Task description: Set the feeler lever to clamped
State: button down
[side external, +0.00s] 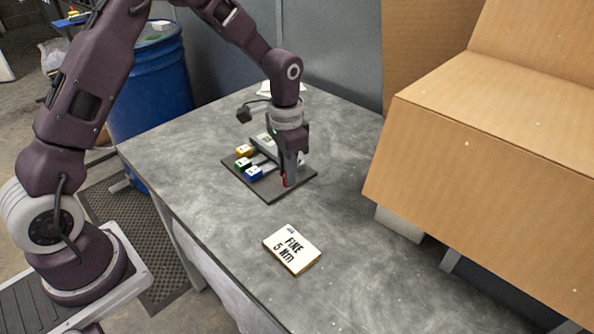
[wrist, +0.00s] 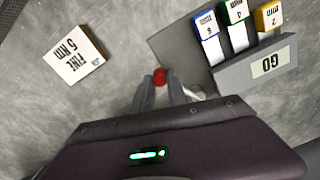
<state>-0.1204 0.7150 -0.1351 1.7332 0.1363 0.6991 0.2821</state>
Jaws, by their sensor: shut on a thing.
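The feeler unit has a dark base plate (side external: 272,193) and a grey body marked GO (wrist: 250,70). Blue (wrist: 205,22), green (wrist: 234,11) and yellow (wrist: 268,16) numbered tabs stick out from it on pale strips. A lever with a red knob (wrist: 160,75) is at the unit's near right corner in the side view. My gripper (wrist: 160,90) points down there, its fingers shut on the red-knobbed lever. I cannot tell the lever's exact angle.
A white-topped block (side external: 292,248) with printed black text lies on the grey table (side external: 205,165), apart from the unit. Large cardboard boxes (side external: 480,170) stand on the right. A blue barrel (side external: 155,85) is behind the table at left. The table around the block is clear.

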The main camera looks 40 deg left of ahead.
jog(key=a+m, duration=0.1)
jog(key=s+a+m, duration=0.1)
jog(key=m, duration=0.1)
jog(key=shift+s+a+f, duration=0.1)
jog(key=shift+a+f, duration=0.05)
jog(key=shift+a+m, duration=0.95)
jog(key=shift+m, duration=0.45)
jog(key=shift+a, duration=0.1)
jog(key=c, duration=1.3)
grip_release()
jog(key=shift+a, duration=0.1)
jog(key=s+d+r+n+t, duration=0.15)
jog(key=s+r, duration=0.25)
jog(key=r, duration=1)
jog(key=s+d+r+n+t, duration=0.2)
jog(key=s+r+n, duration=0.1)
jog(key=s, duration=0.7)
jog(key=s+d+r+n+t, duration=0.2)
jog(key=s+r+n, duration=0.2)
jog(key=s, duration=0.7)
jog(key=shift+s+d+n, duration=0.25)
jog(key=shift+s+n, duration=0.05)
jog(key=shift+n, duration=0.45)
